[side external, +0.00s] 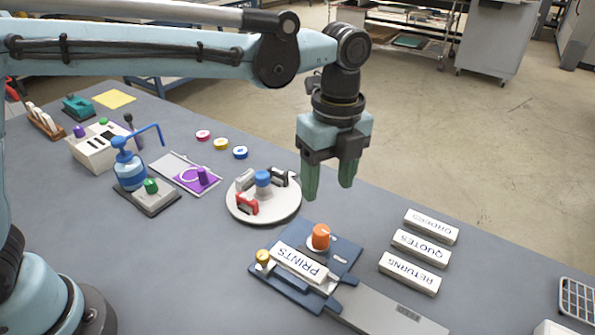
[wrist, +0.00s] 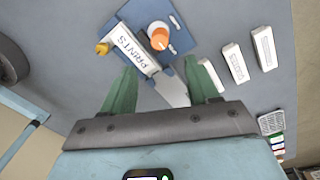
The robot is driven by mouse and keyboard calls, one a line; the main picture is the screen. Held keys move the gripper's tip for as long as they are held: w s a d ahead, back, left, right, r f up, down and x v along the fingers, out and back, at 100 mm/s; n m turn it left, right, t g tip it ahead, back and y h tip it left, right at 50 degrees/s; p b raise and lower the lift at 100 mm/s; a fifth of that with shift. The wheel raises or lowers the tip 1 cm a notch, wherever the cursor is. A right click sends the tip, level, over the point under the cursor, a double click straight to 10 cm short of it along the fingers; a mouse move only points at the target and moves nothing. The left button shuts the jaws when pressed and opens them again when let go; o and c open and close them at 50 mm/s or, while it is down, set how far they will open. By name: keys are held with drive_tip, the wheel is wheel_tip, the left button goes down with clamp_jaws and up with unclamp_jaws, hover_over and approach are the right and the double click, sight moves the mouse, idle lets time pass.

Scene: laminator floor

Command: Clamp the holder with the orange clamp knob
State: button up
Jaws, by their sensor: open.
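The orange clamp knob (side external: 320,237) stands on a blue base plate (side external: 345,251) near the front of the table. The white holder block labelled PRINTS (side external: 298,265) lies beside the knob on the same fixture. A small yellow knob (side external: 263,257) is at the block's left end. The orange knob also shows in the wrist view (wrist: 158,36), beyond the fingertips. My gripper (side external: 328,190) is open and empty, pointing down above the table, behind the fixture in the side view. Its green fingers are apart from the knob and the block.
Blocks labelled ORDERS (side external: 431,226), QUOTES (side external: 420,248) and RETURNS (side external: 409,273) lie right of the fixture. A round white tray (side external: 279,212) with a blue knob and staplers stands to the left. A grey slab (side external: 385,312) extends from the fixture's front.

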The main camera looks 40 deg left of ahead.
sight(323, 229)
drive_tip(key=f, duration=1.2)
drive_tip(key=shift+s+f, duration=0.1)
drive_tip(key=shift+s, duration=0.15)
drive_tip(key=c, duration=1)
